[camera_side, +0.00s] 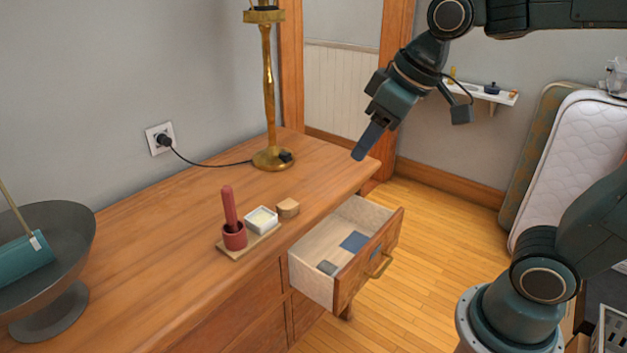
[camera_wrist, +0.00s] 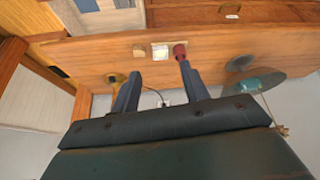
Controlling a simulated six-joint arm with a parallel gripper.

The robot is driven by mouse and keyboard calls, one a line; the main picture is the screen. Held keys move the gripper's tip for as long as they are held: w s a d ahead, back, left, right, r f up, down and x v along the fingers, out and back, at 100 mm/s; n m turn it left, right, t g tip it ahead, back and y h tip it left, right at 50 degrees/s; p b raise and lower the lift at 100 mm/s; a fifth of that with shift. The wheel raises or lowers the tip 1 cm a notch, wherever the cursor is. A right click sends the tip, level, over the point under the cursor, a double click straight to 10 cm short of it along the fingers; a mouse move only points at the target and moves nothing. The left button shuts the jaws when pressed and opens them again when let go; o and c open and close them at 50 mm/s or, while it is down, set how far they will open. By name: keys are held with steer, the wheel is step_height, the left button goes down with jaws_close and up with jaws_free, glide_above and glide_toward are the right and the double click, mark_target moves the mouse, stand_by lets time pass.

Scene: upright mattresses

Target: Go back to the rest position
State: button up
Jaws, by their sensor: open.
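My gripper (camera_side: 368,143) hangs in the air above the far right end of the wooden dresser, pointing down and to the left in the side view. In the wrist view my gripper (camera_wrist: 159,69) shows two separate fingers with nothing held between them. In the side view the fingers overlap, so the gap is hidden there. No marked rest position shows in either view.
The dresser (camera_side: 150,240) has an open drawer (camera_side: 322,273) holding a blue and a grey flat item. On top stand a red cup with a stick (camera_side: 234,236), a white box (camera_side: 261,219), a wooden block (camera_side: 288,207), a brass lamp (camera_side: 268,100) and a grey bowl (camera_side: 62,262). Mattresses (camera_side: 565,150) lean at right.

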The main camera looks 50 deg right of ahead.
steer(key=s+d+f+m, duration=0.2)
steer(key=s+f, duration=0.1)
steer(key=s, duration=0.7)
steer(key=shift+s+d+f+h, duration=0.2)
steer(key=shift+s+d+h, duration=0.05)
steer(key=shift+s+h, duration=0.15)
